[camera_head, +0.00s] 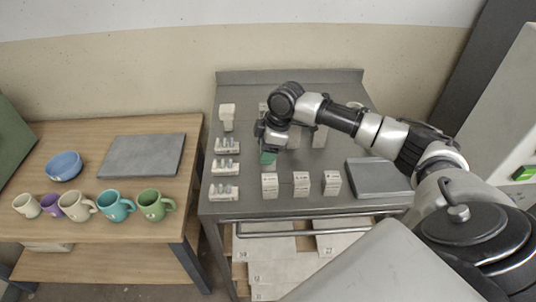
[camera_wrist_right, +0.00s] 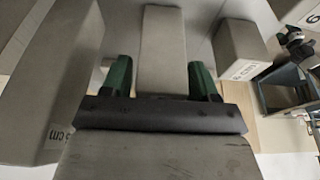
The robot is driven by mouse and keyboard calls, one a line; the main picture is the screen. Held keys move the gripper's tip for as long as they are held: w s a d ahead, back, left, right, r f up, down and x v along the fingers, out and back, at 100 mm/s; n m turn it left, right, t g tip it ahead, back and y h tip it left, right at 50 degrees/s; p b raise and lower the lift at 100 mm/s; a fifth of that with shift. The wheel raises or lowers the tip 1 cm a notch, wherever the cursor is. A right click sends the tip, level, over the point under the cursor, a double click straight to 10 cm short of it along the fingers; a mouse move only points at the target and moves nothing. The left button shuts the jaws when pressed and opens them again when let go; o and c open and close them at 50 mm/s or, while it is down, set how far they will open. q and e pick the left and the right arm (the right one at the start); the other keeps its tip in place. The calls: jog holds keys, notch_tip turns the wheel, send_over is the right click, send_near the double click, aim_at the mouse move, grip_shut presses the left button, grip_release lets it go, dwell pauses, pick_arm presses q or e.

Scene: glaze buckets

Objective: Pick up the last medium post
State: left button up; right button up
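My right gripper (camera_head: 268,158), with green fingertips, is low over the metal table among the posts. In the right wrist view its fingers (camera_wrist_right: 161,80) stand apart on either side of a pale grey post (camera_wrist_right: 162,48), with a gap on each side. I cannot tell this post's size label. A larger post with a "cm" label (camera_wrist_right: 45,85) stands to the left there, and another labelled post (camera_wrist_right: 242,48) to the right. In the head view, three labelled posts (camera_head: 269,185) (camera_head: 301,183) (camera_head: 332,183) stand along the front. My left gripper is out of view.
Several racks of small pieces (camera_head: 225,167) line the table's left side. A grey slab (camera_head: 378,178) lies at the right. A wooden table (camera_head: 120,229) at the left holds several mugs (camera_head: 115,206), a blue bowl (camera_head: 65,166) and another grey slab (camera_head: 144,155).

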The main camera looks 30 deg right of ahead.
jog(key=c, duration=0.9)
